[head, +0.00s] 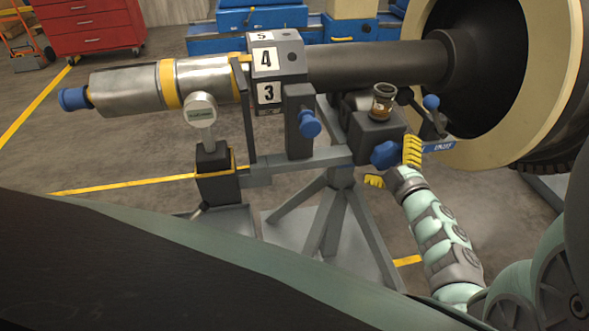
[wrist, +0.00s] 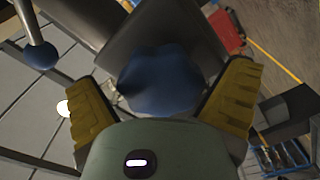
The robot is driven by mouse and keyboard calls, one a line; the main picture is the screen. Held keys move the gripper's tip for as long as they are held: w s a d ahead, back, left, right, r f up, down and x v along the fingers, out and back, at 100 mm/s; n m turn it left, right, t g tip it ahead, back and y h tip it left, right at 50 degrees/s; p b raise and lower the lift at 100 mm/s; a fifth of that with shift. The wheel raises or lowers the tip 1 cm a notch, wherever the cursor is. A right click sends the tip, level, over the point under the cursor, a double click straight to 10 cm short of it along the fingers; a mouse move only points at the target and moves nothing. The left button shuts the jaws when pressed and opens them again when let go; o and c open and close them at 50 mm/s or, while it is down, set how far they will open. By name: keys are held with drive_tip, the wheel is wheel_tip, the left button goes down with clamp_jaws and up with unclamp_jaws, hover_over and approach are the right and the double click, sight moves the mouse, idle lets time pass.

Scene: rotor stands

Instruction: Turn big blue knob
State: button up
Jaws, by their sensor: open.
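The big blue knob (head: 385,154) sits on the front of a dark block (head: 372,128) on the rotor stand. It is lobed and also shows in the wrist view (wrist: 158,82), between my fingers. My gripper (head: 394,167) has yellow ribbed fingers and is open at the knob. In the wrist view my gripper (wrist: 163,90) has one finger on each side of the knob, with a visible gap on both sides. Whether the palm touches the knob cannot be told.
A blue ball-ended lever (head: 431,102) stands right of the knob, close to my gripper. Another blue knob (head: 310,124) is on the stand to the left, near a numbered collar (head: 266,62). A large wheel-like rotor (head: 560,75) is at the right. Stand legs (head: 335,225) spread below.

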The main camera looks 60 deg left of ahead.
drive_tip(key=v, duration=1.2)
